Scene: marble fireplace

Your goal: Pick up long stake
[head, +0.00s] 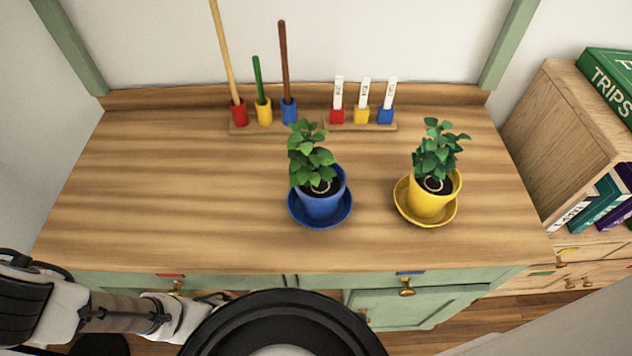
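The long stake (226,55) is a thin tan rod. It stands nearly upright in a red holder (238,113) at the back left of the wooden top, and its upper end reaches the picture's top edge. A short green stake (260,80) stands in a yellow holder (264,112). A brown stake (285,60) of middle length stands in a blue holder (289,111). My arm crosses the bottom left, in front of the cabinet and well away from the stakes. Its end passes behind a black round part at the bottom, and my gripper's fingers cannot be seen.
A blue pot (322,205) and a yellow pot (430,203), each with a leafy plant, stand on saucers. White labels stand in small holders (362,116) at the back. The wooden top's left side (160,190) is clear. A bookcase (560,130) stands at the right.

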